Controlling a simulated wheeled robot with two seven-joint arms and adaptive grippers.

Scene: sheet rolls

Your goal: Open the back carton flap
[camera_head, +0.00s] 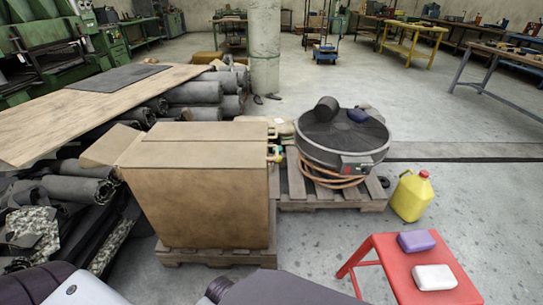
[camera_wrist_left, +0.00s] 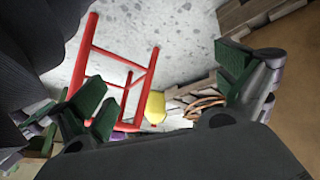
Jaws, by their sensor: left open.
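The brown carton (camera_head: 200,205) stands upright on a pallet, left of the middle in the head view. Its left flap (camera_head: 108,146) is folded outward and slants away from the box. The back flap (camera_head: 205,130) looks flat across the rear of the top, meeting the front part at a seam. In the left wrist view my left gripper (camera_wrist_left: 163,76) is open and empty, with green finger pads wide apart. A brown carton wall (camera_wrist_left: 298,85) lies at the right there, beside one finger. The left gripper's fingers do not show in the head view. My right gripper is not in view.
Dark sheet rolls (camera_head: 195,92) and a wooden board (camera_head: 60,115) lie left of and behind the carton. A round drum (camera_head: 345,140) stands on a pallet to the right. A yellow can (camera_head: 411,195) and a red stool (camera_head: 385,245) stand further right. Floor between them is clear.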

